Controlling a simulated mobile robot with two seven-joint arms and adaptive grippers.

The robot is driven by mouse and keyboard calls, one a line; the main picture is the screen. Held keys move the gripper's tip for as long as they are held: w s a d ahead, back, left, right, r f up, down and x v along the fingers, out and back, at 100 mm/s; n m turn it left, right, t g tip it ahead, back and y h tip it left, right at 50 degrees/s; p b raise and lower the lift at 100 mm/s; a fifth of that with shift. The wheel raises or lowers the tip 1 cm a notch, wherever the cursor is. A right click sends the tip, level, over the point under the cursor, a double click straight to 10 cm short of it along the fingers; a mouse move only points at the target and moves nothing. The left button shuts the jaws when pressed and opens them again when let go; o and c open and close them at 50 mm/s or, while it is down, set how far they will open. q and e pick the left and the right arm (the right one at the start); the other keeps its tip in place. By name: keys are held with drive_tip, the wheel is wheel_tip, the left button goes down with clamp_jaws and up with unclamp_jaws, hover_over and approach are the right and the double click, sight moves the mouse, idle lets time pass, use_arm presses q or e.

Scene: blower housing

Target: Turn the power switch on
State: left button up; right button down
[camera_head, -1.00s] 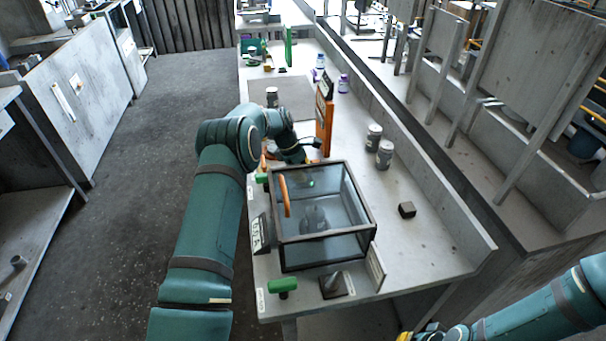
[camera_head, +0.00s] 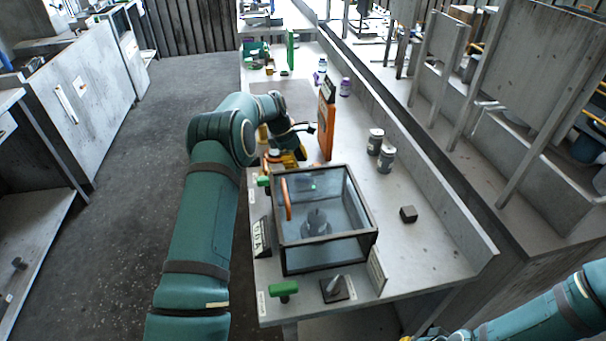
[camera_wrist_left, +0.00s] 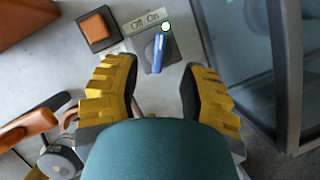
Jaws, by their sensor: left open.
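The power switch (camera_wrist_left: 158,48) shows in the left wrist view as a grey square base with a blue lever, beside a plate reading "Off On". The lever's upper end points toward the plate, near a white dot; I cannot tell its setting for sure. My left gripper (camera_wrist_left: 160,80) is open, its yellow fingers apart on either side of the switch's lower end in that view, with nothing between them. In the head view my left gripper (camera_head: 289,158) is over the bench behind the glass box and hides the switch. My right gripper (camera_head: 406,338) barely shows at the bottom edge.
The glass box (camera_head: 325,255) stands close to the left gripper; its dark frame also shows in the wrist view (camera_wrist_left: 262,85). An orange panel (camera_head: 327,130) stands behind. An orange button (camera_wrist_left: 97,28) and an orange handle (camera_wrist_left: 28,128) are left of the switch. Grey cans (camera_head: 386,160) stand right.

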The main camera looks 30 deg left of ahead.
use_arm(q)
drive_tip(key=v, duration=0.5)
drive_tip(key=shift+a+r, duration=0.1)
drive_tip(key=shift+r, duration=0.3)
